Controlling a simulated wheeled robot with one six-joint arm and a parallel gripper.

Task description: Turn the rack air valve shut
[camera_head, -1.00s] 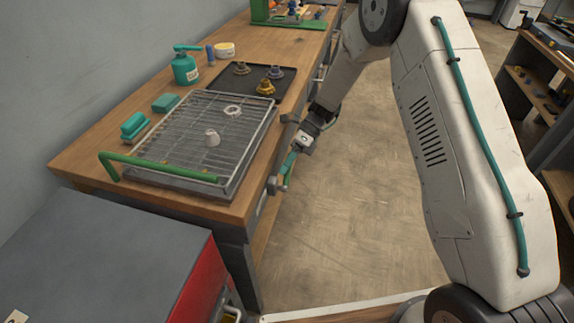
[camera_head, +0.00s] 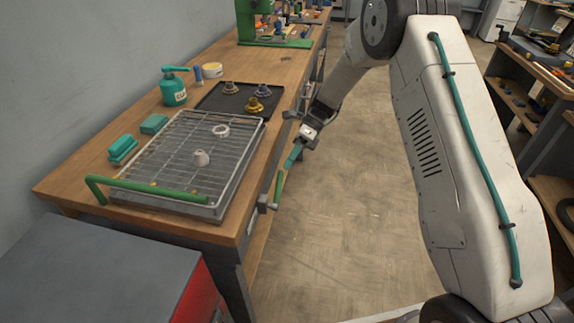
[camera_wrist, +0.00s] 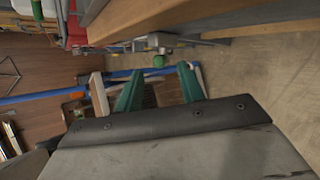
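The rack air valve is a small grey fitting (camera_head: 265,203) on the front edge of the workbench, below the wire rack's right front corner. Its slim green lever (camera_head: 279,188) stands roughly upright beside the bench edge in the head view. My gripper (camera_head: 291,160) hangs just above and right of the lever, its green fingers pointing down at it. In the wrist view my gripper (camera_wrist: 158,76) has its two green fingers well apart with nothing between them. A round green end (camera_wrist: 158,61), likely of the lever, shows just beyond the fingertips. I cannot tell whether they touch.
The wire rack (camera_head: 165,160) on the workbench carries a white cone and a ring. Behind it are a black tray (camera_head: 238,100) with several knobs and a green spray bottle (camera_head: 174,88). A grey-topped red cabinet (camera_head: 100,270) stands front left. Floor right of the bench is open.

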